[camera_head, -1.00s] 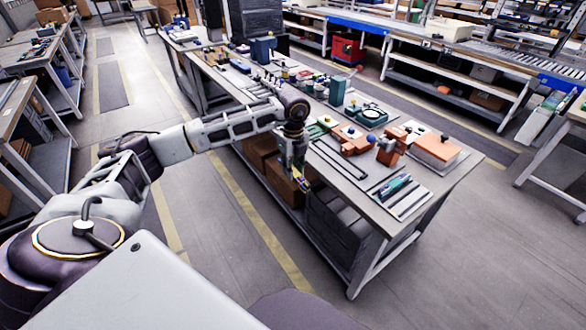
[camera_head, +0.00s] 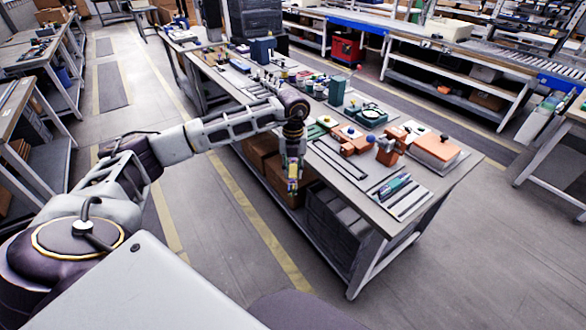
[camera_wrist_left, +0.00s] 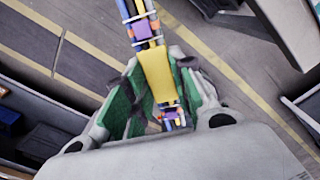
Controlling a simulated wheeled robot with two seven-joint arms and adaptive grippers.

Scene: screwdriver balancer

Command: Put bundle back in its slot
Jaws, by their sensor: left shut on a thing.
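My left gripper (camera_head: 293,168) is shut on a bundle (camera_head: 292,186), which hangs below it in front of the workbench's near left side. In the left wrist view the bundle (camera_wrist_left: 157,75) is several thin coloured sticks, blue, orange and purple, with a wide yellow wrap in the middle. The green-lined fingers (camera_wrist_left: 155,98) press it from both sides. Floor with yellow lines shows beyond it. I cannot tell which place on the workbench is the bundle's slot. My right gripper is not in view.
The workbench (camera_head: 452,187) carries orange and green fixtures, small parts and a flat tray (camera_head: 405,204) with a teal tool at its near end. Cardboard boxes (camera_head: 262,150) and a dark crate (camera_head: 338,228) sit on its lower shelf. The floor (camera_head: 215,235) left of it is clear.

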